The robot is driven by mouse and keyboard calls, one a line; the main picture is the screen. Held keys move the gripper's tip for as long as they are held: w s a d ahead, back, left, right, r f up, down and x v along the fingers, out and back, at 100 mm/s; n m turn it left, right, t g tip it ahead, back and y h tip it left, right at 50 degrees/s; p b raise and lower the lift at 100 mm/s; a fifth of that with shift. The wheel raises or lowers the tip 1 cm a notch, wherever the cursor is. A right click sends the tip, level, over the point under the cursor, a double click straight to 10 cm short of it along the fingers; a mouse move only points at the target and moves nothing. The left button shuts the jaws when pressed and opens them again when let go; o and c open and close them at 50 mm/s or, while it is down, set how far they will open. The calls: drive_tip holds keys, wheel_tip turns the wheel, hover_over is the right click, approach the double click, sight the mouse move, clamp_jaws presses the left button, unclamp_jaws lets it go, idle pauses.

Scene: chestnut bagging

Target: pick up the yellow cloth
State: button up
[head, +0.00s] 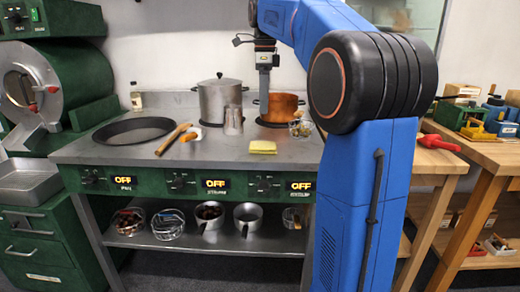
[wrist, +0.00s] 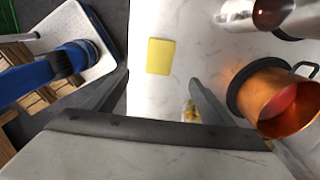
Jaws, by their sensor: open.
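The yellow cloth (head: 262,147) is a small flat folded rectangle on the grey worktop (head: 290,158), near its front edge, in the head view. In the wrist view the cloth (wrist: 160,56) lies flat, ahead of and between the fingers. My gripper (wrist: 152,88) is open and empty, its two dark fingers spread apart. It is above the worktop and apart from the cloth. In the head view my gripper (head: 264,85) hangs near the copper pot, behind the cloth.
A copper pot (head: 282,106) and a steel pot (head: 219,100) stand at the back. A metal cup (head: 234,121), a small glass jar (head: 300,128), a wooden spoon (head: 172,139) and a wide black pan (head: 134,130) are also on the worktop. The surface around the cloth is clear.

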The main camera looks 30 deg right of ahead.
sight(264, 145)
wheel_tip(264, 145, down, 14)
drive_tip(key=shift+a+f, duration=0.1)
drive_tip(key=shift+f, duration=0.1)
idle(0.5)
drive_tip(key=shift+c, duration=0.3)
drive_tip(key=c, duration=1.1)
